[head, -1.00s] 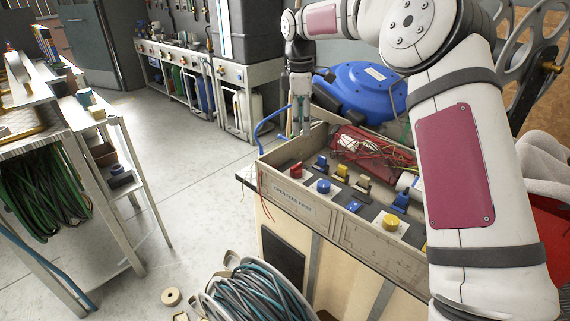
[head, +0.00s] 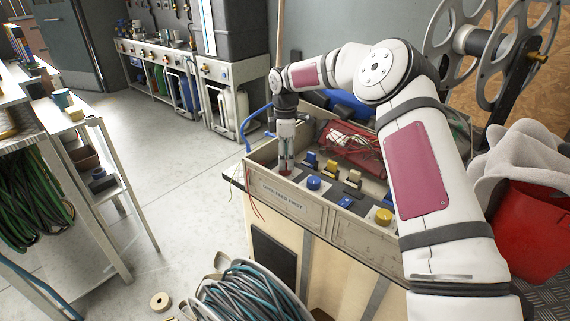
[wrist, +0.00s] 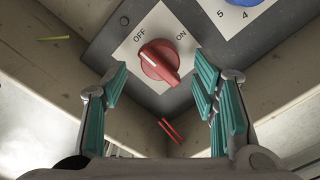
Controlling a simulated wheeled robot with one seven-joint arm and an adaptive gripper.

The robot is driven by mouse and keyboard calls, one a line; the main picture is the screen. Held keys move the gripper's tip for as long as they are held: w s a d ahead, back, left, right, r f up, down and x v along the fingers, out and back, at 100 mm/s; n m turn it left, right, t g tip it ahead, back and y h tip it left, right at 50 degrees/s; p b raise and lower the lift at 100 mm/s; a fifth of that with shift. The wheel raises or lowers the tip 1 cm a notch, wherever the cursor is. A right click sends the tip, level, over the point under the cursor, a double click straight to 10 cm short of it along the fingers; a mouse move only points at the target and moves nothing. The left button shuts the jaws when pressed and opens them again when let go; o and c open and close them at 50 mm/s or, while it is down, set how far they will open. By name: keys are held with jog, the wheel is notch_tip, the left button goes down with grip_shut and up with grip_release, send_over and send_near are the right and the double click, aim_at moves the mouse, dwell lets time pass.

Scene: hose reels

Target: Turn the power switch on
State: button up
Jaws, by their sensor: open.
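The power switch (wrist: 160,62) is a red rotary knob on a white plate with the words OFF and ON, at the upper middle of the wrist view. Its white mark is at the end nearer OFF. My gripper (wrist: 160,70) is open, with one teal-padded finger on each side of the knob and no visible contact. In the head view my gripper (head: 286,166) points down at the left end of the control box (head: 290,206). It mostly hides the red knob there.
A blue knob (head: 313,183) with numbers on its plate is right of the switch. Beyond are yellow and blue controls and a red part with loose wires (head: 350,142). The box walls stand close around the gripper. A hose reel (head: 250,292) is on the floor in front.

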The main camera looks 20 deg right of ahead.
jog(key=shift+f, duration=1.35)
jog(key=shift+c, duration=0.3)
jog(key=c, duration=1.1)
